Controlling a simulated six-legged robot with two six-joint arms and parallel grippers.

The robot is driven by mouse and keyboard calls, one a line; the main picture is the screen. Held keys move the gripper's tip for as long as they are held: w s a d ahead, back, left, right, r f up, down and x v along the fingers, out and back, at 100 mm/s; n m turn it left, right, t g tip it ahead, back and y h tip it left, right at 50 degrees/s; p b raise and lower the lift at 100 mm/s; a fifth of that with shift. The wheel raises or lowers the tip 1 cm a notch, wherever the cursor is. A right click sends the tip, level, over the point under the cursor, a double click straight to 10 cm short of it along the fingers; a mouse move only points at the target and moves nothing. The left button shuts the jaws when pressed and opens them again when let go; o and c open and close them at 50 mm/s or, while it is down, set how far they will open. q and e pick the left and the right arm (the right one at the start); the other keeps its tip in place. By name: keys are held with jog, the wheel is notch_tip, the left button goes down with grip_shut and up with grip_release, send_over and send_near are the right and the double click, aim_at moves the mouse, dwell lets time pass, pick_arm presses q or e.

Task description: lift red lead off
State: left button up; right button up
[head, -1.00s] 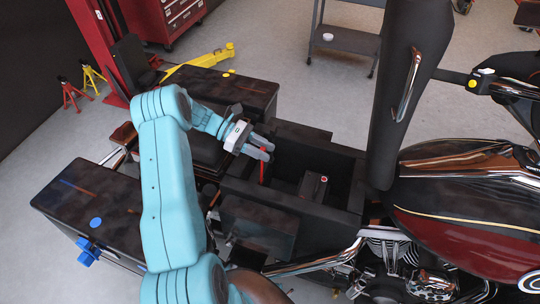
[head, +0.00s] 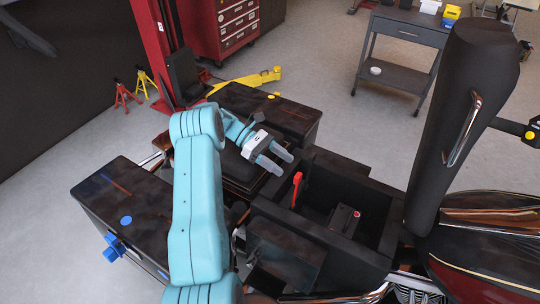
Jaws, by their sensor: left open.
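The red lead (head: 297,189) stands upright at the left side of an open black compartment (head: 372,172) on the motorcycle. Its lower end is hidden by the compartment wall. A dark battery-like block (head: 343,218) with a small red spot on top sits inside the compartment, right of the lead. My left gripper (head: 284,165) is open and empty, up and left of the lead, with a small gap in the picture between its fingertips and the lead. My right gripper is out of view.
Dark side cases (head: 125,205) flank the motorcycle's rear. A black upright seat (head: 465,110) rises right of the compartment. The tank is at lower right. A grey cart (head: 405,55), red tool chest (head: 222,25) and yellow jack (head: 250,80) stand behind on open floor.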

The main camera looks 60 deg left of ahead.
pick_arm(q)
jog(key=v, duration=0.5)
dwell(0.4)
